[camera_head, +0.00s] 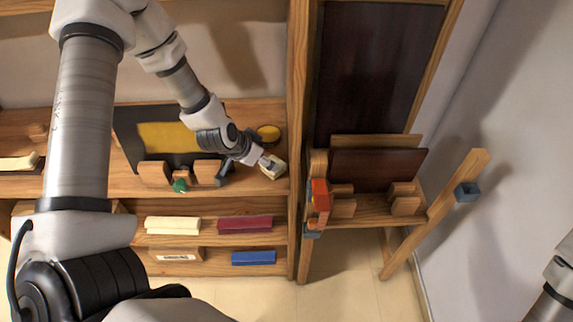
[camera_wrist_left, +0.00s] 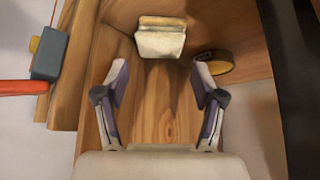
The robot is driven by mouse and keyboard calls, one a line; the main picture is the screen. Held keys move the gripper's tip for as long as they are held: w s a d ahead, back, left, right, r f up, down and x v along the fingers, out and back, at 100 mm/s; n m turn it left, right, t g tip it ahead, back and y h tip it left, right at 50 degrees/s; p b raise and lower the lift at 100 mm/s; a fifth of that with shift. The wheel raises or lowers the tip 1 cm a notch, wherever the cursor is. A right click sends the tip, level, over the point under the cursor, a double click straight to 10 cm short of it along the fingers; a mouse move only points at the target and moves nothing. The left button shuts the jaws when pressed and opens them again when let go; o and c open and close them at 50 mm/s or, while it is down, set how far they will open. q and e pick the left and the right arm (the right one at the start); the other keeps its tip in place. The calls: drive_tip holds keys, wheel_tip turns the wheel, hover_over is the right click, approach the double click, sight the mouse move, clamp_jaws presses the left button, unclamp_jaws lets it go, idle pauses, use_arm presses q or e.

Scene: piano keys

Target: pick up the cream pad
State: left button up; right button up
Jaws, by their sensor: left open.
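The cream pad (camera_head: 272,169) is a small block with a cream body and a wooden strip along one side. It sits on the wooden shelf near its right end, close to the upright post. In the left wrist view the cream pad (camera_wrist_left: 160,44) lies straight ahead, beyond the fingertips and roughly centred between them. My left gripper (camera_head: 263,163) reaches down from the upper left to the pad. Its two fingers stand apart with bare wood between them in the left wrist view (camera_wrist_left: 158,85). The gripper is empty. My right gripper is out of view.
The wooden post (camera_head: 298,110) rises close on the right. A dark panel with a yellow patch (camera_head: 165,137) leans to the left. Coloured bars fill lower shelves.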

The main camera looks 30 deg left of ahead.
sight(282, 169)
use_arm(q)
drive_tip(key=x, duration=0.7)
drive_tip(key=shift+w, duration=0.1)
drive_tip(key=shift+a, duration=0.1)
drive_tip(key=shift+c, duration=0.4)
drive_tip(key=c, duration=0.7)
drive_tip(key=shift+o, duration=0.2)
drive_tip(key=shift+r, duration=0.15)
